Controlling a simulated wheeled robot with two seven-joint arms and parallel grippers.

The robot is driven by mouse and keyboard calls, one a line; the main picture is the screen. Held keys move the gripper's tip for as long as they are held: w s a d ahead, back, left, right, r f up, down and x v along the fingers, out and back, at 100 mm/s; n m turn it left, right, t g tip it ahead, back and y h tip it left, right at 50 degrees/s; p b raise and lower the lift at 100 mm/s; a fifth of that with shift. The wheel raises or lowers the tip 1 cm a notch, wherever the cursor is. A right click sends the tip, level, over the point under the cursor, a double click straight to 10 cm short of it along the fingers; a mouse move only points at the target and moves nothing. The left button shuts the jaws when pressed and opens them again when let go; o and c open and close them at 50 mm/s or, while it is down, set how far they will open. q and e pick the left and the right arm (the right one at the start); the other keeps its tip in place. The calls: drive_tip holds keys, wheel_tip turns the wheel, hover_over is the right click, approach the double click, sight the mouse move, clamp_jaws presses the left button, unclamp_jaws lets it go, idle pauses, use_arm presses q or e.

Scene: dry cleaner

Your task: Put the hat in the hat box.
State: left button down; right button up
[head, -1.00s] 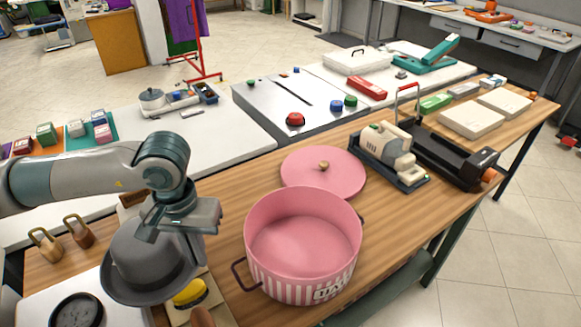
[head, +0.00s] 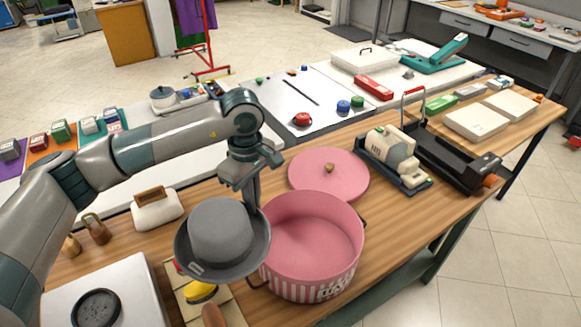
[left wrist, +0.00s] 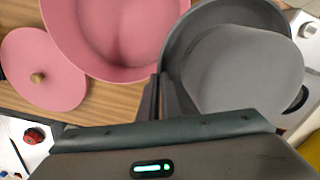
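The grey hat (head: 221,238) hangs crown up from my left gripper (head: 254,205), which is shut on its brim at the hat's right side. In the left wrist view the hat (left wrist: 235,65) is beside the fingers (left wrist: 168,88). The pink hat box (head: 312,248) stands open and empty on the wooden table, just right of the hat. The hat's brim overlaps the box's left rim in the head view. The round pink lid (head: 322,178) with a knob lies flat behind the box; it also shows in the left wrist view (left wrist: 45,72). My right gripper is out of view.
A cream machine on a dark base (head: 392,158) stands right of the lid. A yellow-topped brush (head: 200,291) lies below the hat. Wooden-handled weights (head: 97,229) and a white block (head: 157,211) are at left. Table right of the box is clear.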

use_arm(q)
drive_tip(key=w+d+r+n+p, duration=0.1)
drive_tip(key=w+d+n+p, duration=0.4)
drive_tip(key=n, duration=0.8)
drive_tip(key=w+d, duration=0.2)
drive_tip(key=d, duration=0.1)
drive_tip(key=shift+r, duration=0.25)
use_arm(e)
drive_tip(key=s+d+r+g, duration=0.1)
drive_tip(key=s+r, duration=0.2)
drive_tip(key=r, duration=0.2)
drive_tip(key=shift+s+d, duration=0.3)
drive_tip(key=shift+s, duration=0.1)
use_arm(q)
drive_tip(key=shift+d+f, duration=0.15)
